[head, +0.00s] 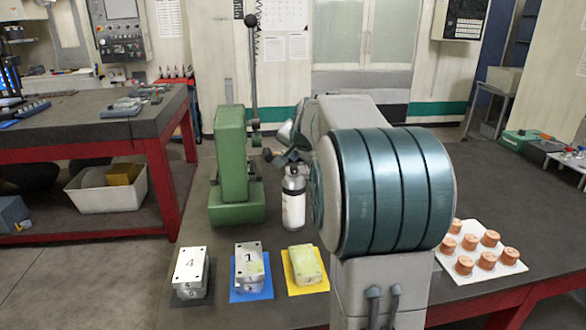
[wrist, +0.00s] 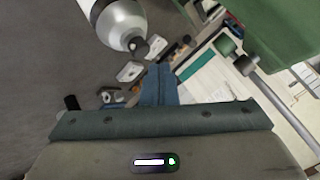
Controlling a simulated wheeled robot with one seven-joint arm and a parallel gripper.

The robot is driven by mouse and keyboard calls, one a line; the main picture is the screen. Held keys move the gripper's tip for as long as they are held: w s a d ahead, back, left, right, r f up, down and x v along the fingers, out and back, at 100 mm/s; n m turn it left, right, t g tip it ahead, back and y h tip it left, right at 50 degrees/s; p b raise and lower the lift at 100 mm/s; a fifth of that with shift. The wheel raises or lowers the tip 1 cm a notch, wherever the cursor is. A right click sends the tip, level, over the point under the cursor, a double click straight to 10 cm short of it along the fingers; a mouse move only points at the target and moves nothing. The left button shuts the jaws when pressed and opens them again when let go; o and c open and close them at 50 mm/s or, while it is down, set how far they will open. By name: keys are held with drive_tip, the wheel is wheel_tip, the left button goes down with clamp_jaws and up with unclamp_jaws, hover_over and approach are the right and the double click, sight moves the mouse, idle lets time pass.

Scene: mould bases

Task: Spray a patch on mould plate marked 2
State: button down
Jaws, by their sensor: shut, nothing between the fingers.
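A white spray can (head: 293,202) with a silver shoulder stands upright on the dark bench. It also shows at the top of the wrist view (wrist: 118,22). I see no legible 2. My gripper (wrist: 158,85) is shut and empty.
A green press (head: 232,165) with a tall lever stands left of the can. The blocks sit on black, blue (head: 251,294) and yellow (head: 308,289) mats. A white sheet (head: 447,264) with several copper pieces lies at right. My arm hides the bench's middle.

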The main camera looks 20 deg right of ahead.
sight(294, 175)
wheel_tip(294, 175, up, 6)
drive_tip(key=p, duration=0.4)
idle(0.3)
idle(0.7)
drive_tip(key=s+a+f+n+g, duration=0.2)
drive_tip(key=s+a, duration=0.4)
drive_tip(key=s, duration=0.5)
drive_tip(key=s+a+f+n+g+y, duration=0.1)
drive_tip(key=s+a+f+n, duration=0.4)
drive_tip(key=s, duration=0.6)
drive_tip(key=s+a+f+n+g, duration=0.3)
drive_tip(key=s+a+f, duration=0.4)
drive_tip(key=s, duration=0.4)
drive_tip(key=shift+s+f+n+y, duration=0.15)
drive_tip(key=shift+f+n+y, duration=0.15)
drive_tip(key=shift+n, duration=0.2)
